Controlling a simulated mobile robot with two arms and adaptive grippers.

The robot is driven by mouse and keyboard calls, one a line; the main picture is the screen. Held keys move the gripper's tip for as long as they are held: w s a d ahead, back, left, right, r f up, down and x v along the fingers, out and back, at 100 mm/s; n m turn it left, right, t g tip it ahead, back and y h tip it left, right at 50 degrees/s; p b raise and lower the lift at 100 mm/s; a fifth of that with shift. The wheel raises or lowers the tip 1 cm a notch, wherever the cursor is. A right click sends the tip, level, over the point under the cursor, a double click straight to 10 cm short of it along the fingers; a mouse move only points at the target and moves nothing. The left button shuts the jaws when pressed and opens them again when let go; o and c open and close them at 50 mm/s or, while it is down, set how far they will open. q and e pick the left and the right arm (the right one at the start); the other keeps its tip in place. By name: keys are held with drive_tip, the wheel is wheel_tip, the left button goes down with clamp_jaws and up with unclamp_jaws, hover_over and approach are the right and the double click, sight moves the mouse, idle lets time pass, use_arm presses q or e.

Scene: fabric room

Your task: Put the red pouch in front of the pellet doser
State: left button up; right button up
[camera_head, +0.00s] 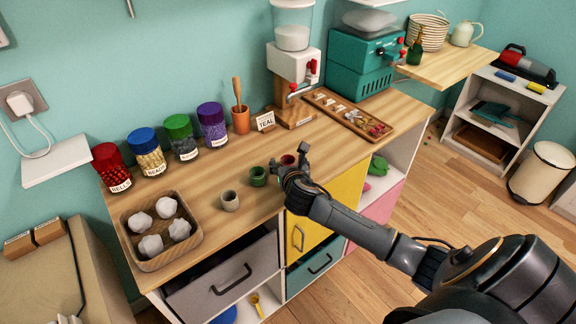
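A small dark red item, apparently the red pouch (288,160), stands on the wooden counter at the front, right of a small green one (258,176) and a beige one (230,200). My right gripper (290,161) reaches in from the lower right with its fingers spread at the red pouch and partly hides it. I cannot tell whether they touch it. My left gripper is out of view.
A tray of small items (350,114) lies right of the doser, near a teal machine (362,66). A TEAL sign (265,121), an orange pot (241,119) and several jars (212,125) line the back. A wooden tray (133,259) holds white lumps.

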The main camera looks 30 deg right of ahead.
drive_tip(key=c, duration=0.9)
